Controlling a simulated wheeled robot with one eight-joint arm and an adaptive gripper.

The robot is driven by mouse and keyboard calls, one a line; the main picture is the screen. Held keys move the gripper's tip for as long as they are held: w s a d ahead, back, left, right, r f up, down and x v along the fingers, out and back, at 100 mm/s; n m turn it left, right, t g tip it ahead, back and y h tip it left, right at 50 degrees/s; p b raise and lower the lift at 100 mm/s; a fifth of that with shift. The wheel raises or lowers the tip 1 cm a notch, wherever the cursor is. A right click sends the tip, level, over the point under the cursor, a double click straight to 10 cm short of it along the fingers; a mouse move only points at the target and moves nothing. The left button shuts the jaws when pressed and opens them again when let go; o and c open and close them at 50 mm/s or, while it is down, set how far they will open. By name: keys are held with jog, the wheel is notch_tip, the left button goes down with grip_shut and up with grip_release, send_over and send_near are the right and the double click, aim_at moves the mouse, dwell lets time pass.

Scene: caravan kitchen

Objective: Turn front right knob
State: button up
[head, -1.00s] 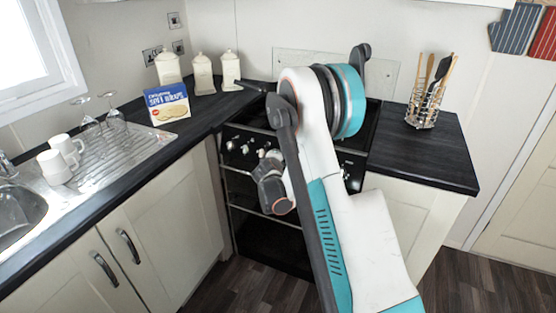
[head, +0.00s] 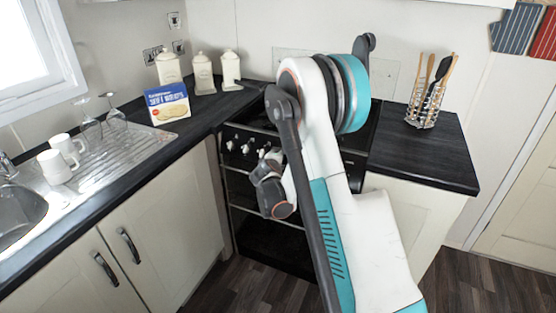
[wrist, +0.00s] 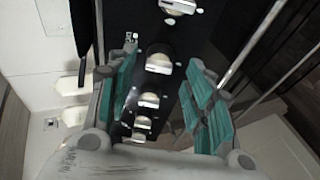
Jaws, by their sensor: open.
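The stove's control panel (head: 240,145) carries a row of pale knobs. Left knobs show in the head view, including one at the far left (head: 230,146); my arm covers much of the panel's right part. In the wrist view the row runs top to bottom, with one knob (wrist: 178,6) at the top edge and another knob (wrist: 160,63) lower, seen between my fingertips. My gripper (wrist: 160,62) is open and empty, with teal-padded fingers on either side of the row. I cannot tell whether it touches a knob, or which is the front right one.
Silver oven handle bars (wrist: 252,48) run right of the knobs in the wrist view. The right worktop (head: 420,155) holds a utensil rack (head: 430,100). Canisters (head: 203,75), a blue box (head: 167,104), glasses and mugs (head: 54,166) stand left. The floor before the oven is clear.

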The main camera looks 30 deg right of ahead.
jog(key=v, duration=0.9)
jog(key=shift+s+r, duration=0.1)
jog(key=s+a+r+m+g+y, duration=0.25)
jog(key=s+a+r+m, duration=0.35)
jog(key=s+r, duration=0.6)
jog(key=s+a+m+y, duration=0.1)
jog(key=s+a, duration=0.2)
jog(key=s, duration=0.4)
jog(key=s+a+m+y, duration=0.1)
jog(key=s+a, duration=0.3)
jog(key=s, duration=0.4)
jog(key=s+a+m+g+y, duration=0.1)
jog(key=s+a+y, duration=0.2)
jog(key=s, duration=0.4)
jog(key=shift+s+a, duration=0.3)
jog(key=shift+a, duration=0.3)
jog(key=shift+r, duration=0.1)
jog(key=shift+c, duration=0.6)
